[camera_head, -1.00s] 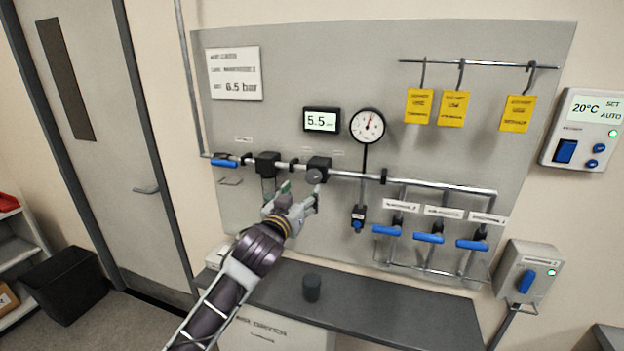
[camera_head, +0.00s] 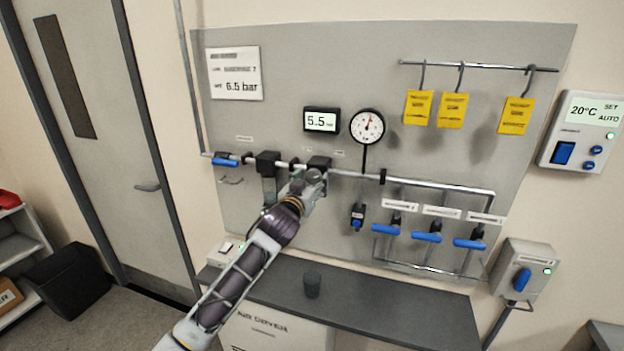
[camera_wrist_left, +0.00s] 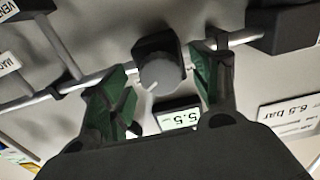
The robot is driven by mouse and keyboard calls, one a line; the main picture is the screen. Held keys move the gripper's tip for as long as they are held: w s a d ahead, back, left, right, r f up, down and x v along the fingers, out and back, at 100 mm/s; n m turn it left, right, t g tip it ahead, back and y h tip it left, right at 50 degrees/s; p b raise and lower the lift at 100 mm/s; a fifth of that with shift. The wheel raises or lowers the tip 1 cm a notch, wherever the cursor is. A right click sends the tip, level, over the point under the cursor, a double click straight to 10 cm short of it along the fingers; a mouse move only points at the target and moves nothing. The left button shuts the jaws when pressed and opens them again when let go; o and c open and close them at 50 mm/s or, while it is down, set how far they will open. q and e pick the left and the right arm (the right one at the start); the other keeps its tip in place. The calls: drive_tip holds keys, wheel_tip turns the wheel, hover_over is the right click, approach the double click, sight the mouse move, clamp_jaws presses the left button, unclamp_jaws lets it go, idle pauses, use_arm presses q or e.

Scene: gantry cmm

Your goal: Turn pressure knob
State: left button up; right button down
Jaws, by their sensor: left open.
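The pressure knob (camera_wrist_left: 160,74) is a round grey knob with a light pointer mark on the front of a black regulator block (camera_wrist_left: 156,44). In the head view the regulator block (camera_head: 319,162) sits on the pipe, and my gripper covers part of the knob. My left gripper (camera_head: 314,183) is open, just in front of the knob. In the left wrist view its two green-padded fingers (camera_wrist_left: 165,85) stand on either side of the knob with gaps and no clear contact. The digital display (camera_head: 321,121) reads 5.5. My right gripper is not in view.
A sign (camera_head: 235,74) reads 6.5 bar. A dial gauge (camera_head: 367,126) is right of the display. A blue-handled valve (camera_head: 226,161) is to the left, and several more are to the right. A shelf (camera_head: 395,305) with a dark cup (camera_head: 312,284) is below.

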use_arm(q)
drive_tip(key=shift+w+d, duration=0.2)
drive_tip(key=shift+w, duration=0.45)
drive_tip(key=c, duration=1)
drive_tip(key=shift+m, duration=0.4)
drive_tip(key=m, duration=0.5)
drive_tip(key=shift+a, duration=0.1)
drive_tip(key=m, duration=0.6)
